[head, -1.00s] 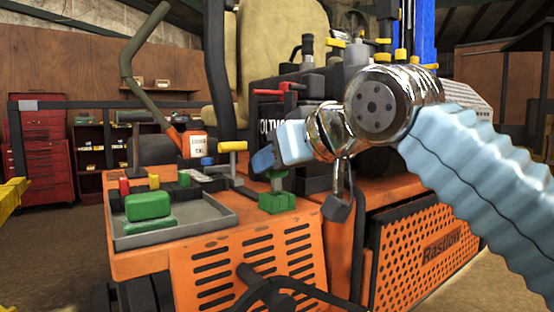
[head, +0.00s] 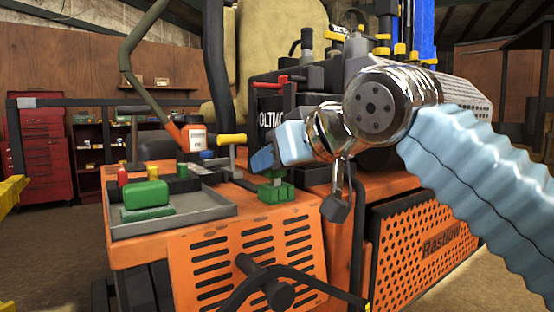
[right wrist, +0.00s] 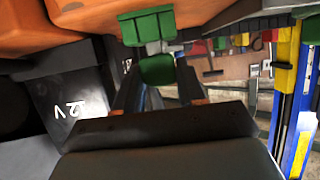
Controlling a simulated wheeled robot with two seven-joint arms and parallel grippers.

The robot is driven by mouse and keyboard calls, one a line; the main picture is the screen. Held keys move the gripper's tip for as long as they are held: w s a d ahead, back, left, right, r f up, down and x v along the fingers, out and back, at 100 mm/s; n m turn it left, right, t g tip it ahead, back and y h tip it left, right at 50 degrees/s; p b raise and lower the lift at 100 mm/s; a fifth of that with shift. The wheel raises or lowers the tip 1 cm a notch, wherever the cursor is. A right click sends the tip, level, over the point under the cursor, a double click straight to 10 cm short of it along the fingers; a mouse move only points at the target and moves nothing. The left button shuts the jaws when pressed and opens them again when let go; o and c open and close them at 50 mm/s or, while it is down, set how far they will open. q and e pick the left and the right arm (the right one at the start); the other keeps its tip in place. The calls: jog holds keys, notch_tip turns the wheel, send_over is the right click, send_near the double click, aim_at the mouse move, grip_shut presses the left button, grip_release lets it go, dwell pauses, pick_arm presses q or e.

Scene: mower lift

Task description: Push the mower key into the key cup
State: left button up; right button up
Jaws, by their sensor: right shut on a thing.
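The mower key shows a green bow between the dark fingers of my right gripper (head: 266,162). In the right wrist view the green bow (right wrist: 157,70) sits between the two fingertips (right wrist: 158,86). A grey piece (right wrist: 162,47) lies between the bow and the green key cup (right wrist: 147,26). In the head view the cup (head: 277,193) is a green block on the mower's orange deck, just below the fingers. The bow and cup look in line and close together. I cannot tell how far the key is in. My left gripper is not in view.
A grey tray (head: 215,209) with green blocks (head: 146,195) stands left of the cup. A yellow-topped T-handle (head: 232,140) rises close beside my right gripper. The mower's black body is behind.

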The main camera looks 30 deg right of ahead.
jog(key=shift+f+b, duration=0.35)
jog(key=shift+f, duration=0.15)
jog(key=o, duration=1.1)
jog(key=shift+s+r, duration=0.1)
jog(key=p+v, duration=0.1)
jog(key=v, duration=1.2)
jog(key=shift+s, duration=0.3)
jog(key=shift+d, duration=0.1)
